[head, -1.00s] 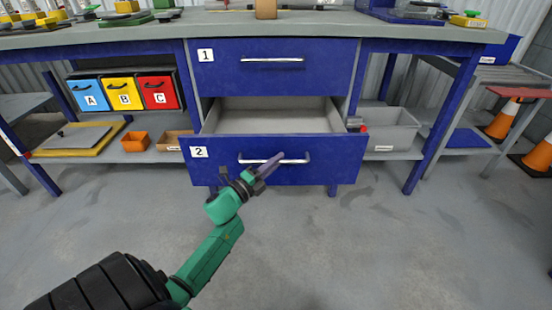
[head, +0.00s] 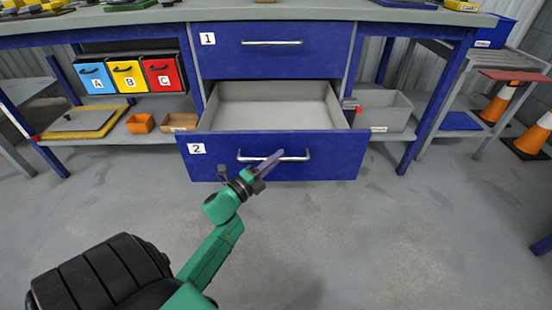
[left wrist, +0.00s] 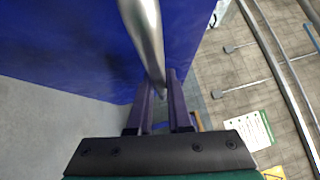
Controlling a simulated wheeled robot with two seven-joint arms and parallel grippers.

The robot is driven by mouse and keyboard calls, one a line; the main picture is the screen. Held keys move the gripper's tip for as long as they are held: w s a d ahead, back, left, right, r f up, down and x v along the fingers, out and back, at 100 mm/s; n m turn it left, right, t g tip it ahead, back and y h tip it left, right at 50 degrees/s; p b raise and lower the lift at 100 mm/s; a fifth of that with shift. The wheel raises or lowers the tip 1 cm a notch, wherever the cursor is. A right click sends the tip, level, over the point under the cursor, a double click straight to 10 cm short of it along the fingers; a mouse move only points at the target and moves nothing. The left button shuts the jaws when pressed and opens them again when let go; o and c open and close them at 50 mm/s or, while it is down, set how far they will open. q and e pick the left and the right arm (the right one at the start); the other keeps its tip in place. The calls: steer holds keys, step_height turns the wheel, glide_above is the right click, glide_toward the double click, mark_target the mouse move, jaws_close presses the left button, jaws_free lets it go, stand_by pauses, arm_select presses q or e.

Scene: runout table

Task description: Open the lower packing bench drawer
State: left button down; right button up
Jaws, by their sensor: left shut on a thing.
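The lower packing bench drawer (head: 225,165), blue and marked 2, stands pulled out, and its grey inside (head: 265,117) shows empty. Its silver bar handle (head: 296,157) runs across the front. My left gripper (head: 268,164) is shut on this handle near its middle. In the left wrist view the handle (left wrist: 145,35) passes between the two purple fingers of the gripper (left wrist: 160,100), beside the blue drawer front. The upper drawer (head: 225,58), marked 1, is closed. My right gripper is in neither view.
Blue, yellow and red bins (head: 128,77) marked A, B and C hang at left. An orange bin (head: 140,123) and a grey bin (head: 385,110) sit on the lower shelf. Orange cones (head: 534,134) stand at right. The floor (head: 400,235) before the drawer is clear.

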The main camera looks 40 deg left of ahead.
arm_select(q)
steer(key=c, duration=0.8)
jaws_free()
steer(key=shift+c, duration=0.2)
steer(key=s+a+f+p, duration=0.2)
steer(key=s, duration=1.2)
steer(key=shift+s, duration=0.15)
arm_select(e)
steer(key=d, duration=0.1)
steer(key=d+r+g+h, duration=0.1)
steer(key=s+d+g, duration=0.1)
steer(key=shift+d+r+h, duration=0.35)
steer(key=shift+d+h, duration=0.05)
arm_select(q)
steer(key=shift+a, duration=0.1)
